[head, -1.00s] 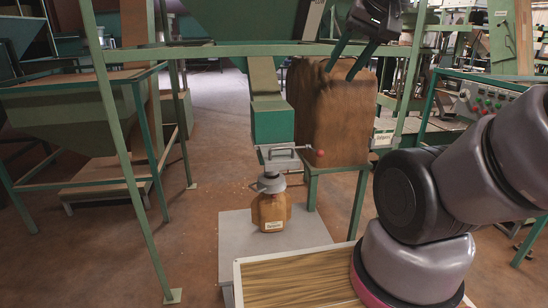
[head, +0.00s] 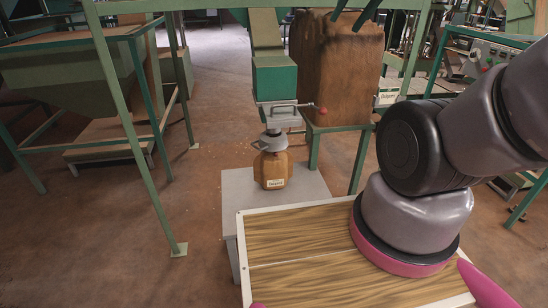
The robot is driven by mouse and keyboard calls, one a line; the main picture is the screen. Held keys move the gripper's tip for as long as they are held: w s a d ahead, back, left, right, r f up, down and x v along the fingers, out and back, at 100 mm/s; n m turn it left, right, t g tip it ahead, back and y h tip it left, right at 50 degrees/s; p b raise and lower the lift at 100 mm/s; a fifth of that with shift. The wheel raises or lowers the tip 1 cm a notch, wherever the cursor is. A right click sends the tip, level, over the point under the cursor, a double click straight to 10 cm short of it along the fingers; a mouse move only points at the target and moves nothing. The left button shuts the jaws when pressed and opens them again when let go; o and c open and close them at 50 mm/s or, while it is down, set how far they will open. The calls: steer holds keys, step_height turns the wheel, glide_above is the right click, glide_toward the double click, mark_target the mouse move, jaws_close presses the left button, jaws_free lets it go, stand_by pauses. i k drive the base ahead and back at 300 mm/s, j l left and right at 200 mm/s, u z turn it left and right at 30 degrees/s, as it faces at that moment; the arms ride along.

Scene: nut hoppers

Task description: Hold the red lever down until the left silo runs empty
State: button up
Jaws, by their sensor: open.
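The lever (head: 306,110) is a thin rod with a red ball at its right end. It sticks out to the right of a grey metal outlet under a green chute box (head: 274,82). My gripper (head: 345,24) shows only as two dark fingers at the top edge, spread apart and empty. In the picture they are above the lever and in front of a brown block, not touching the lever. The silo above the chute is out of view, so its filling cannot be seen. A brown labelled jug (head: 272,172) with a grey top stands beneath the outlet.
The brown block (head: 338,75) stands on a green stand right of the chute. Green frame posts (head: 128,130) rise at the left and a crossbar runs along the top. The jug's grey platform (head: 234,190) has bare room. A large green hopper (head: 65,85) stands at left.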

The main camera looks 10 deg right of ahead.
mark_target(323, 111)
steer(key=i+l, duration=0.15)
steer(key=l, duration=0.2)
steer(key=i+l, duration=0.2)
steer(key=l, duration=0.15)
steer(key=i+l, duration=0.15)
steer(key=l, duration=0.25)
steer(key=i+l, duration=0.2)
steer(key=l, duration=0.15)
steer(key=i+l, duration=0.15)
steer(key=l, duration=0.2)
steer(key=u, duration=0.05)
